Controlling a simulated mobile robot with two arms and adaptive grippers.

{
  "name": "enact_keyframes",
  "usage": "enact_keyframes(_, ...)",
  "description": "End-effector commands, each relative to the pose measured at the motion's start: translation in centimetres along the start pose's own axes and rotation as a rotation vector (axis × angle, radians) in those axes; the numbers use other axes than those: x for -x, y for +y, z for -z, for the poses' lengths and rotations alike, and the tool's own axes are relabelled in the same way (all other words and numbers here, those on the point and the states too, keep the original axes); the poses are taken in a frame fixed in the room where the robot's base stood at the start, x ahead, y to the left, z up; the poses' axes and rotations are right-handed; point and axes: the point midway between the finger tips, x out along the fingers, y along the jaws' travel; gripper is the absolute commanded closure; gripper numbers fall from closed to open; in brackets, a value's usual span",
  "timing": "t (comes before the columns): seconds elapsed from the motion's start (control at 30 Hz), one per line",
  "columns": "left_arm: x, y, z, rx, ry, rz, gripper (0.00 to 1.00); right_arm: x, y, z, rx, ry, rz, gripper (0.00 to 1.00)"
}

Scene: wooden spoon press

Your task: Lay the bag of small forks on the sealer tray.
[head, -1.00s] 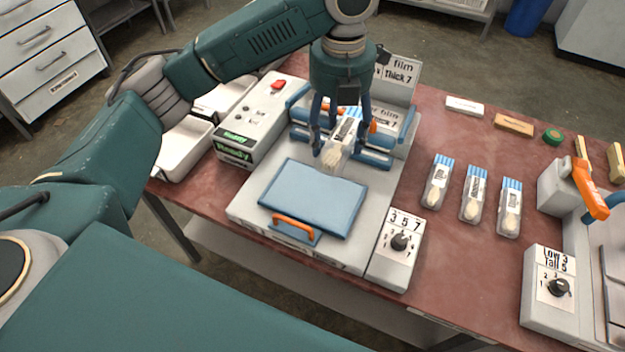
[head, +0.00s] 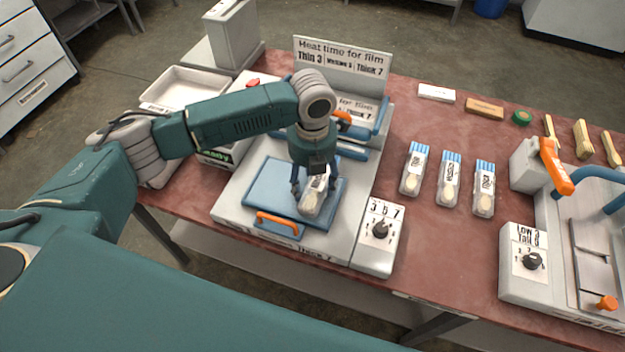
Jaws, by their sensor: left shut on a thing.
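My left gripper (head: 314,188) is shut on a clear bag (head: 314,196) with a pale wooden piece inside. It holds the bag over the right part of the blue sealer tray (head: 262,180). I cannot tell whether the bag touches the tray, and its label is mostly hidden by the fingers. The tray has an orange handle (head: 277,224) at its front and lies on the white sealer (head: 232,207). The sealer's dial box (head: 377,243) stands at its right front. My right gripper is not in view.
Several similar blue-topped bags, among them a left one (head: 415,170), a middle one (head: 449,180) and a right one (head: 484,190), lie on the red table (head: 440,255). A press (head: 590,245) stands at the right. A sign (head: 342,62) rises behind the sealer.

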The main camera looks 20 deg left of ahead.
Motion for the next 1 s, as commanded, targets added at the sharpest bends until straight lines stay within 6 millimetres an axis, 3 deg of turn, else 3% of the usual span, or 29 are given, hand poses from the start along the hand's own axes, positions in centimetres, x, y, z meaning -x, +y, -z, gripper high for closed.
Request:
enact_keyframes(0.33,-0.4,0.0,0.0,-0.001,0.000,0.000,0.60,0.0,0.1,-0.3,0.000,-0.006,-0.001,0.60)
enact_keyframes(0.37,-0.3,0.0,0.0,-0.001,0.000,0.000,0.37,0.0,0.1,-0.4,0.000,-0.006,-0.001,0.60)
enact_keyframes(0.43,-0.3,0.0,0.0,-0.001,-0.001,0.000,0.23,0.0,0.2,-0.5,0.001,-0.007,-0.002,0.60)
enact_keyframes(0.77,-0.1,0.0,-0.1,-0.001,-0.001,0.000,0.22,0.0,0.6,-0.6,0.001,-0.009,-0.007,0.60)
enact_keyframes(1.0,2.9,-0.1,-0.2,-0.003,-0.007,0.001,0.22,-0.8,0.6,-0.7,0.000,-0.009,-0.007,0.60)
